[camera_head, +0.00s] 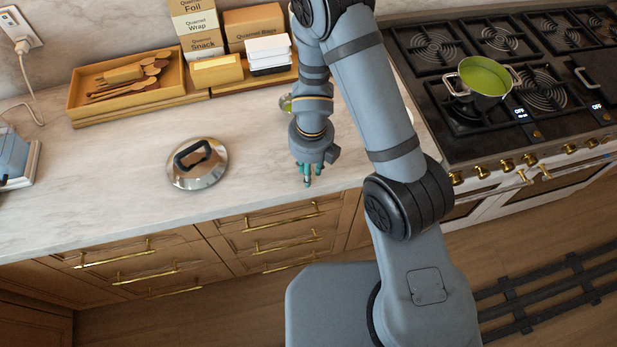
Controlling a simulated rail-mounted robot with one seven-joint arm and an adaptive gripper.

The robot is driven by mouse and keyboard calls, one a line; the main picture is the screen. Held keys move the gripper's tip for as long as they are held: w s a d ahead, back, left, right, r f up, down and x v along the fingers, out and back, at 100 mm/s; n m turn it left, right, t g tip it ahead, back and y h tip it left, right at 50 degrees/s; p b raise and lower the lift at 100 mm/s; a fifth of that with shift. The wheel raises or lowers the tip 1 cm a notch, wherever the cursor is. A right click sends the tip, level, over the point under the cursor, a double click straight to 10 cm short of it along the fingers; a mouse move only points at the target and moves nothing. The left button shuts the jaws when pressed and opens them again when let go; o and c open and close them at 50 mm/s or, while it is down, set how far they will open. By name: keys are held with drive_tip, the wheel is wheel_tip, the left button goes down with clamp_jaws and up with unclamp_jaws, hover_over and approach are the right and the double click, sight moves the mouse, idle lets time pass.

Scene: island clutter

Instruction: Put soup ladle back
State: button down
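My gripper (307,180) points down over the front part of the marble counter, with its teal fingertips close to the surface. Whether its fingers are open or shut is too small to tell, and I see nothing clearly held. A small round metal thing with a greenish inside (286,103), possibly the ladle's bowl, shows at the left edge of my arm, behind the gripper. The rest of it is hidden by my arm. A metal pot (465,94) of green soup (484,75) stands on the stove (432,84). No ladle shows in the pot.
A metal lid (213,174) with a black handle lies left of my gripper. A wooden tray (92,109) of wooden utensils stands at the back left, beside boxes (253,27) and white containers (268,50). A blue-grey appliance (12,157) is at the left edge. Counter around the lid is clear.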

drive_tip(key=shift+a+f+b, duration=0.1)
drive_tip(key=shift+f+b, duration=0.3)
drive_tip(key=shift+f, duration=0.75)
drive_tip(key=shift+f, duration=0.15)
drive_tip(key=c, duration=1.4)
unclamp_jaws()
drive_tip(key=shift+o, duration=0.2)
wheel_tip(320, 180, up, 8)
drive_tip(key=p, duration=0.6)
drive_tip(key=shift+s+p, duration=0.15)
drive_tip(key=shift+p, duration=0.15)
